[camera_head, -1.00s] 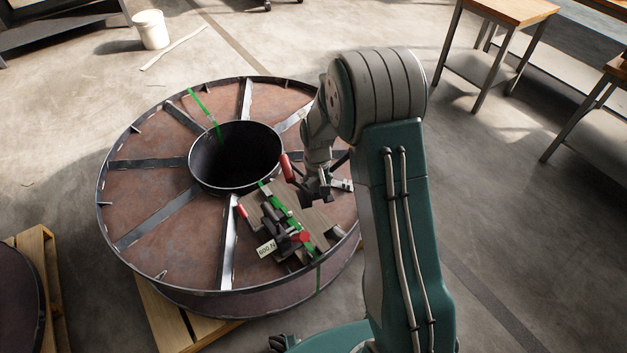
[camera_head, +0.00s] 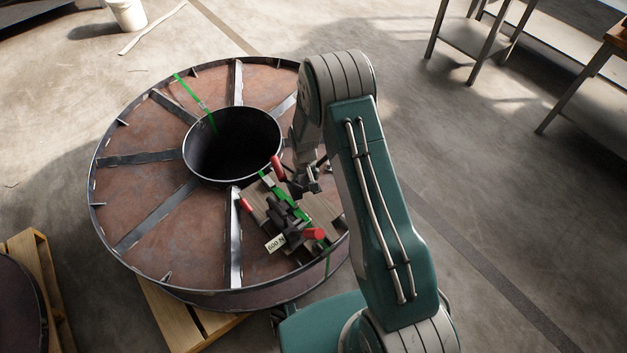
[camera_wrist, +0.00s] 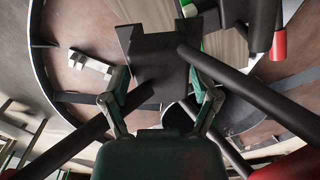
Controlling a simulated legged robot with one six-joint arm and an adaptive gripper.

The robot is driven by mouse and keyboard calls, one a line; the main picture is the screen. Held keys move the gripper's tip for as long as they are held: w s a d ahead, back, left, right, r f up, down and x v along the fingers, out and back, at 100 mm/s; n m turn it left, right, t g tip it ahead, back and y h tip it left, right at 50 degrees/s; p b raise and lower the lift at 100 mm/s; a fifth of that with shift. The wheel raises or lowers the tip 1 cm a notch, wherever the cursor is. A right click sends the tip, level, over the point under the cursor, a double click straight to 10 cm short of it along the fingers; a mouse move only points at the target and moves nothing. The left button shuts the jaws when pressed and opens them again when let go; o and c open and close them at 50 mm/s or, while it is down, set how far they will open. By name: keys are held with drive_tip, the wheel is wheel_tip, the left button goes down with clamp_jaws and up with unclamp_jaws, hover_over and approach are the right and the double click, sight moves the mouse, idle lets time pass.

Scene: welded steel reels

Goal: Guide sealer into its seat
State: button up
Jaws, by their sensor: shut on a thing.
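My gripper (camera_head: 305,187) is shut on the sealer and holds it above the wooden board (camera_head: 322,209) on the reel. In the wrist view, my gripper's green fingers (camera_wrist: 160,78) close on the sealer's dark head (camera_wrist: 152,52). Its black handles spread to both sides, with red grips at the lower corners. One red handle of the sealer (camera_head: 278,168) shows in the head view. A green strap (camera_head: 267,181) runs across the board beside my gripper. I cannot tell where the seat is or whether the sealer touches anything.
The steel reel (camera_head: 145,205) lies flat on a wooden pallet (camera_head: 178,318), with an open hub (camera_head: 232,146). Workbenches stand upper right.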

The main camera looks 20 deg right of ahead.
drive_tip(key=w+a+r+n, duration=0.2)
drive_tip(key=w+a+r, duration=0.2)
drive_tip(key=w+a, duration=0.55)
drive_tip(key=w+a+f+n, duration=0.1)
drive_tip(key=w+f, duration=0.2)
drive_tip(key=f, duration=0.2)
drive_tip(key=shift+f, duration=0.15)
idle(0.3)
drive_tip(key=shift+f, duration=3.35)
drive_tip(key=shift+s+f, duration=0.1)
drive_tip(key=shift+f, duration=1.25)
idle(0.3)
drive_tip(key=o, duration=1.2)
drive_tip(key=shift+c, duration=0.2)
drive_tip(key=shift+r, duration=0.3)
